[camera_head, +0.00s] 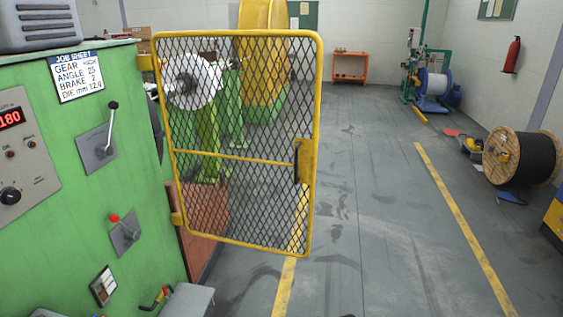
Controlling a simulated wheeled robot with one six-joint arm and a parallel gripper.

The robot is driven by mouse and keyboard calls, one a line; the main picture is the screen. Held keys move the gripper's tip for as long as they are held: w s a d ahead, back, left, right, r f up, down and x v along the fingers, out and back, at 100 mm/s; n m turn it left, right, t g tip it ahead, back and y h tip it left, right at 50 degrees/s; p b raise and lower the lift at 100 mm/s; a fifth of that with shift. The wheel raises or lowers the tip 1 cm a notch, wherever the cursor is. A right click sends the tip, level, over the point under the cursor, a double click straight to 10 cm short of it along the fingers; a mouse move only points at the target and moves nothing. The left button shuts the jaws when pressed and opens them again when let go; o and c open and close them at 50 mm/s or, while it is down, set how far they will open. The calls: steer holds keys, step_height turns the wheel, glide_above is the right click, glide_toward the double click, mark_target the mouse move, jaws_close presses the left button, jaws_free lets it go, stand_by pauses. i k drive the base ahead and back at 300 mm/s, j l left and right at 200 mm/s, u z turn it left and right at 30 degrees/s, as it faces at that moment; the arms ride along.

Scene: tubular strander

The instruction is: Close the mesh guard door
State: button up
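The mesh guard door (238,242) has a yellow tube frame, dark diamond mesh and a yellow middle bar. It stands swung out to the right of the green machine cabinet (60,210), spread broadly across my view. Its left edge meets yellow hinge brackets (177,218) at the cabinet. A yellow latch plate with a dark handle (303,161) sits on its free right edge, apart from any frame. A white disc (190,80) and green and yellow machine parts show through the mesh. My gripper is not in view.
The cabinet carries a lever (108,125) and a red-knobbed lever (117,220). A grey box (188,301) and coloured handles (156,297) are low at its foot. Grey floor (385,230) right of the door is clear. A black cable reel (525,155) stands far right.

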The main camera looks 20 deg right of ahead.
mark_target(304, 165)
steer(key=i+l+z, duration=0.2)
steer(key=i+l, duration=0.15)
steer(key=i, duration=0.15)
steer(key=i+l+z, duration=0.2)
steer(key=i, duration=0.25)
